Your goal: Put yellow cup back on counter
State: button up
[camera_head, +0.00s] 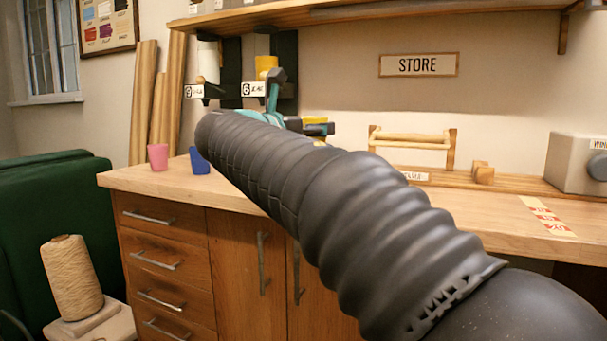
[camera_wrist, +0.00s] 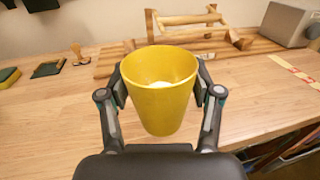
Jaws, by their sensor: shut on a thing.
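The yellow cup (camera_wrist: 165,100) is upright between the two fingers of my gripper (camera_wrist: 160,88) in the wrist view. The fingers press on opposite sides of it below the rim, and its inside looks empty. The wooden counter (camera_wrist: 60,130) lies under and behind it; I cannot tell whether the cup's base touches the wood. In the head view, the yellow cup (camera_head: 315,120) shows only in small part behind my arm and gripper, over the counter (camera_head: 490,205).
A pink cup (camera_head: 158,156) and a blue cup (camera_head: 199,161) stand on the counter's left end. A wooden rack (camera_head: 412,137) stands at the back, and a grey box (camera_head: 577,163) at the right. A sponge (camera_wrist: 9,77) and a stamp (camera_wrist: 78,53) lie left. Bare wood surrounds the cup.

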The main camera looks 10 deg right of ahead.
jog(key=shift+w+a+f+b, duration=0.2)
jog(key=shift+w+f, duration=1.3)
jog(key=shift+f, duration=0.05)
jog(key=shift+w+a+f+b, duration=0.2)
jog(key=shift+w+a+f, duration=0.05)
jog(key=shift+w+f, duration=1.3)
jog(key=shift+w+a+f+b, duration=0.2)
jog(key=shift+w+f, duration=1.25)
jog(key=shift+f, duration=0.15)
jog(key=shift+f, duration=0.2)
jog(key=o, duration=1.3)
jog(key=shift+r, duration=0.1)
jog(key=shift+s+a, duration=0.1)
jog(key=shift+a, duration=0.1)
jog(key=v, duration=1.1)
jog(key=shift+s+a, duration=0.15)
jog(key=shift+s, duration=0.15)
